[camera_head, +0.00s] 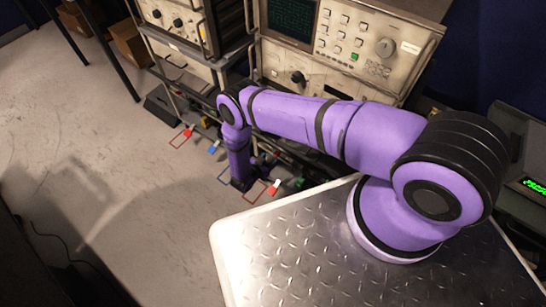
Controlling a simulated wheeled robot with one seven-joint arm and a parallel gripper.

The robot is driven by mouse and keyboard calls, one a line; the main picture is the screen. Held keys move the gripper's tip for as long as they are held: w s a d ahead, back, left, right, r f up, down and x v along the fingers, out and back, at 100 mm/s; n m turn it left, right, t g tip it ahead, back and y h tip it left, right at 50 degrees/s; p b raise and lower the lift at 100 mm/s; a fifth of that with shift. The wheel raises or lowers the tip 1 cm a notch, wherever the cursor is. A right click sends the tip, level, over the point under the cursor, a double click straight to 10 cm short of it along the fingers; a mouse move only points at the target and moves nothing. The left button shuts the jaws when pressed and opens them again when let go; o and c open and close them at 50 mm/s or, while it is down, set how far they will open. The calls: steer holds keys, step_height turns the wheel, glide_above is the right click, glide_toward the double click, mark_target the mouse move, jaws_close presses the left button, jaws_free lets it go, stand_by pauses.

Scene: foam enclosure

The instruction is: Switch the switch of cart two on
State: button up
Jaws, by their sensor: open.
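Two carts carry instruments: one at the left (202,46) and one in the middle (256,70). I see no readable number on either, so I cannot tell which is cart two. Small red (188,132) and blue (214,147) parts sit low by the left cart. A red part (274,187) and a green part (299,183) sit low by the middle cart. I cannot tell whether these are switches. My purple arm reaches left, and its wrist hangs down before the middle cart. My gripper (262,162) is open, small and dark beside the wrist, mostly hidden.
An oscilloscope-like unit with a dark screen (291,18) and knobs stands on the middle cart. A box (128,40) and dark table legs are at upper left. A green display (535,186) is at the right edge. Grey floor (110,170) at left is largely clear.

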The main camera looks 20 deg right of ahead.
mark_target(275, 155)
steer(key=shift+x, duration=2.2)
